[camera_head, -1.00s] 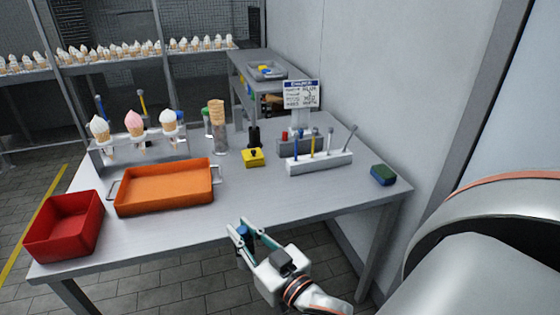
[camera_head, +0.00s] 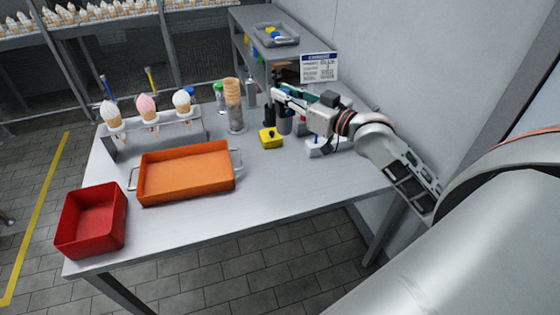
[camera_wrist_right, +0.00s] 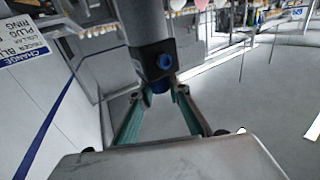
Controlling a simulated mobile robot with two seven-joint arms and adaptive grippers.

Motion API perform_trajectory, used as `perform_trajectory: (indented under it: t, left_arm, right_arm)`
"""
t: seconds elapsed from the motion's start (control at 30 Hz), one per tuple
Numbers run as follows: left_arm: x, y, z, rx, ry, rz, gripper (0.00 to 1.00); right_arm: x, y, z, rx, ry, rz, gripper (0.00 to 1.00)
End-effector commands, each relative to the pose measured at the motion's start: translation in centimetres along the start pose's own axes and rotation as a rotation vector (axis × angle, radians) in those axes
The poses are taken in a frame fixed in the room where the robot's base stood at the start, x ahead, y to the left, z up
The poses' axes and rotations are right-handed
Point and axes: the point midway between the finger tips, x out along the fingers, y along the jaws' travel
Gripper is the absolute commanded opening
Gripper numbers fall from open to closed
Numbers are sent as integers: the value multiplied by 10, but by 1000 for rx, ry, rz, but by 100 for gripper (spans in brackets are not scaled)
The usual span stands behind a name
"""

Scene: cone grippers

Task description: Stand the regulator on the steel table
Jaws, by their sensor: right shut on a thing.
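My right gripper (camera_head: 283,93) is shut on the regulator (camera_head: 285,124), over the back part of the steel table (camera_head: 295,185). The regulator is a grey cylinder that hangs roughly upright below the fingers. In the right wrist view, the regulator (camera_wrist_right: 147,25) has a black block with a blue knob and a blue end between the fingertips of the right gripper (camera_wrist_right: 159,91). Whether its base touches the table cannot be told. My left gripper is not in view.
A yellow block (camera_head: 270,138) and a cone stack (camera_head: 233,95) stand left of the regulator. A white tool rack (camera_head: 318,150) is partly hidden below my right gripper. An orange tray (camera_head: 185,172) and red bin (camera_head: 90,220) lie left. The front right tabletop is clear.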

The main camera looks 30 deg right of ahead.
Motion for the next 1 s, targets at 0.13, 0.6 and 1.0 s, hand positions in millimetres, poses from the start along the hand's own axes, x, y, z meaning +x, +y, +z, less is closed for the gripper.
perform_trajectory:
  t: [0.13, 0.6, 1.0]
  left_arm:
    - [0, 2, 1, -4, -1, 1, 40]
    - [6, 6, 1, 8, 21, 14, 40]
    - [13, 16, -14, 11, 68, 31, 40]
  right_arm:
    - [0, 0, 38, 6, -7, 0, 0]
    - [-1, -1, 140, 0, -3, 1, 0]
    - [0, -1, 183, 0, -3, 1, 0]
